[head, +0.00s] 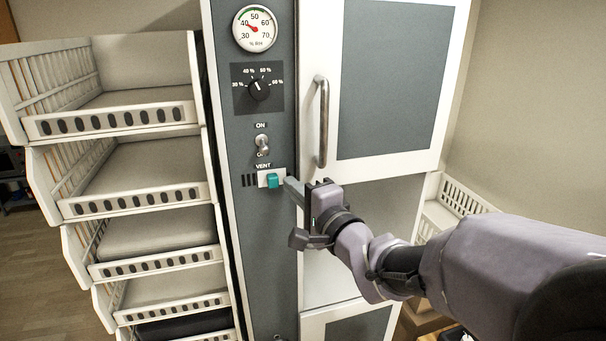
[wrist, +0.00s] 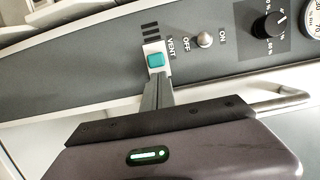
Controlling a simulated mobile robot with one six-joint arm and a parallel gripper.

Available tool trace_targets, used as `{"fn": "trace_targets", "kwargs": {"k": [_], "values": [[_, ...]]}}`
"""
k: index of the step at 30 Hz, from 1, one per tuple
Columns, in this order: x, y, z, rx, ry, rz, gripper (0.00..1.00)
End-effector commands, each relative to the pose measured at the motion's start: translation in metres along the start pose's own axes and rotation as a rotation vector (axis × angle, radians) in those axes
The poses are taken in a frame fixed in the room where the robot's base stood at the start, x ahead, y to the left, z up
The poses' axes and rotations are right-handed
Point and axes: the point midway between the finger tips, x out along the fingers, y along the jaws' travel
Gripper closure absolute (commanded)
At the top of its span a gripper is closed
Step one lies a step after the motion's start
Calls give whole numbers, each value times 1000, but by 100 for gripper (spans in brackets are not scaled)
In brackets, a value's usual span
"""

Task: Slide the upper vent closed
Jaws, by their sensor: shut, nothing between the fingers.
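The upper vent is a small white sliding plate (head: 262,178) with a teal knob (head: 273,181), under the word VENT on the grey panel. Dark slots (head: 250,180) show to the left of the plate. My gripper (head: 292,190) is shut and empty, its fingertips just right of the teal knob. In the wrist view the fingers (wrist: 157,92) point at the teal knob (wrist: 156,60), with their tips just short of it or against it; I cannot tell if they touch. The dark slots also show beyond the plate in the wrist view (wrist: 151,33).
A toggle switch (head: 262,144), a dial (head: 258,89) and a humidity gauge (head: 255,28) sit above the vent. A door with a bar handle (head: 321,122) is close on the right. Stacked white baskets (head: 115,122) stand left of the cabinet.

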Motion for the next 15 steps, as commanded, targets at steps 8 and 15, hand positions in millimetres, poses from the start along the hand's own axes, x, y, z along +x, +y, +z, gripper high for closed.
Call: {"fn": "trace_targets", "kwargs": {"k": [8,15], "values": [[10,0,0,0,1,1,100],[12,2,7,-1,-1,-2,100]]}}
